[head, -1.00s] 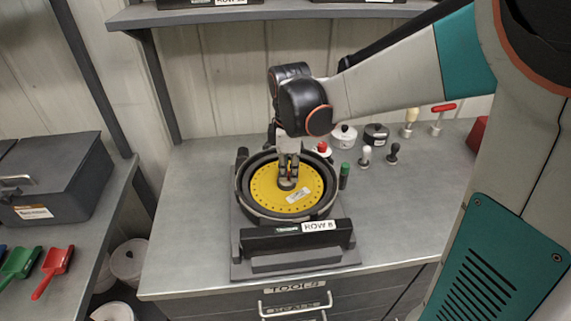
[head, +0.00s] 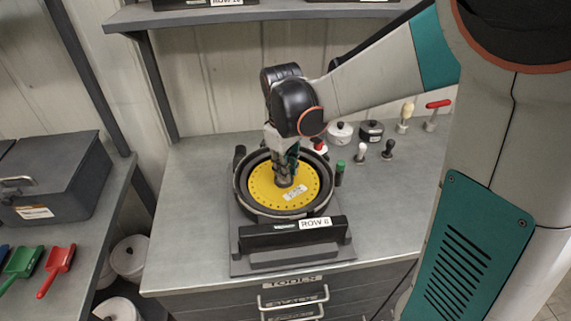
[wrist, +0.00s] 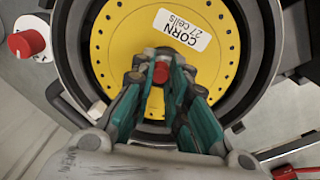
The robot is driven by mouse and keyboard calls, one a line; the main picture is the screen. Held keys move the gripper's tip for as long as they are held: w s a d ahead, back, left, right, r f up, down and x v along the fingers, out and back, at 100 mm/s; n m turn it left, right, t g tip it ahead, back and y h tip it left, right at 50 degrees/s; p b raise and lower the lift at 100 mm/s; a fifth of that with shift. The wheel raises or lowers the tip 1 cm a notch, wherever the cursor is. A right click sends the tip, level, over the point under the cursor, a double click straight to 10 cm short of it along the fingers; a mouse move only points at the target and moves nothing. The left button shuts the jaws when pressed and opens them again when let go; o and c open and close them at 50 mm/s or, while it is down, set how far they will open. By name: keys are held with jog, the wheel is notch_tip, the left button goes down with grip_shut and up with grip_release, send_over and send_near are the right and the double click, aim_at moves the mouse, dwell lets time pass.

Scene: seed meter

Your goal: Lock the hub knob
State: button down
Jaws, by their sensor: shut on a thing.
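The yellow seed plate (head: 264,192) lies in the round black housing (head: 241,194), with a white label (head: 295,192) near its front edge. In the wrist view the label (wrist: 180,29) reads CORN 27 cells. The hub knob stands at the plate's middle, mostly hidden by my fingers; a red part of it (wrist: 160,73) shows between them in the wrist view. My gripper (head: 284,180) points down onto the hub and is shut on the knob. The fingers also show in the wrist view (wrist: 160,62).
A black front bar labelled ROW 8 (head: 280,236) stands before the housing.

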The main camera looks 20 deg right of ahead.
jog(key=m+p, duration=0.1)
jog(key=m, duration=0.4)
jog(key=shift+m, duration=0.3)
jog(key=m, duration=0.5)
jog(key=shift+g+p, duration=0.3)
jog(key=shift+p, duration=0.05)
jog(key=c, duration=1.5)
grip_release()
jog(key=r, duration=1.2)
jog(key=shift+w+a, duration=0.15)
jog(key=shift+a, duration=0.15)
